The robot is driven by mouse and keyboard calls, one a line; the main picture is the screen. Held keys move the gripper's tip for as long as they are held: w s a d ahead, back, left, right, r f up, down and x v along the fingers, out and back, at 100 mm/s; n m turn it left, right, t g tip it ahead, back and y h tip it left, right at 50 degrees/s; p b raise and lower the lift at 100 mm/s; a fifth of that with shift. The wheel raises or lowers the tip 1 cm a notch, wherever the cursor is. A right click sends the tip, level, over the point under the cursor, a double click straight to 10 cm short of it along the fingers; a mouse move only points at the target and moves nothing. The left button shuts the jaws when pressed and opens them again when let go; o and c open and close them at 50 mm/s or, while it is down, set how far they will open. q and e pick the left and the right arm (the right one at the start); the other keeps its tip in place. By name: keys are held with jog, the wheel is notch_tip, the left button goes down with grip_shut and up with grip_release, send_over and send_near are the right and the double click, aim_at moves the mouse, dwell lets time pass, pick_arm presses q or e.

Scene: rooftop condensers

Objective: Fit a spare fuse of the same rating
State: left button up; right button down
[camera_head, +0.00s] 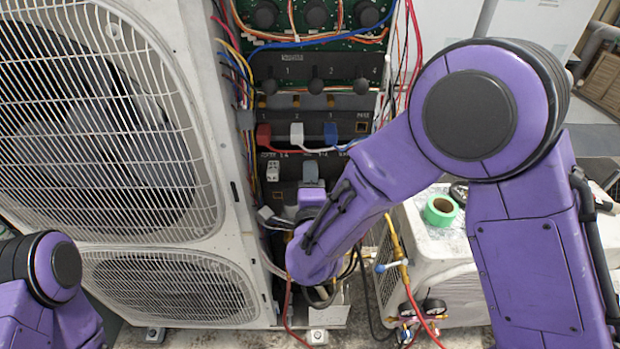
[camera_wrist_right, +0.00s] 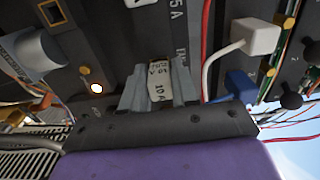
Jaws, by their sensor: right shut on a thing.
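My right gripper (camera_head: 311,180) reaches into the open condenser cabinet, in front of the dark panel below the coloured plugs. In the right wrist view the gripper (camera_wrist_right: 158,90) is shut on a small whitish fuse (camera_wrist_right: 158,78) with "10 A" printed on it. The fuse is between the grey fingers, close to the dark panel (camera_wrist_right: 110,40). Panel lettering ending in "5 A" shows beside it. I cannot tell whether the fuse is seated or clear of the panel. My left arm shows at the lower left; its gripper is out of view.
Red (camera_head: 263,135), white (camera_head: 297,133) and blue (camera_head: 330,134) plugs with wires sit above my gripper. A white block (camera_head: 272,170) is left of it. Loose wires run down both cabinet sides. Green tape (camera_head: 440,209) lies on the unit (camera_head: 430,250) at right.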

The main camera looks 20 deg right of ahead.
jog(key=shift+w+d+r, duration=0.1)
jog(key=shift+w+d, duration=0.05)
jog(key=shift+w, duration=0.35)
dwell(0.3)
jog(key=c, duration=0.8)
grip_release()
